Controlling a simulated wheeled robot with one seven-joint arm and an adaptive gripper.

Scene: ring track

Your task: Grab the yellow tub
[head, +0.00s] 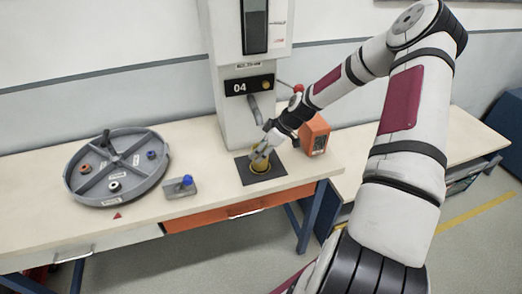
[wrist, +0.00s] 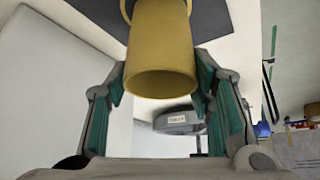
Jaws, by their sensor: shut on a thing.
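The yellow tub (head: 262,165) stands on a dark square pad (head: 250,176) at the foot of the machine marked 04, and my gripper (head: 262,153) hides part of it. In the wrist view the tub (wrist: 160,52) fills the space between the two green-padded fingers of my gripper (wrist: 159,82). The fingers are shut on its sides. The tub's far end meets the dark pad at the top of the wrist view.
The white machine (head: 236,115) stands behind the tub, with an orange box (head: 315,134) to the right. A round grey sectioned tray (head: 117,196) with several small rings lies left. A grey block with a blue knob (head: 182,187) lies between.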

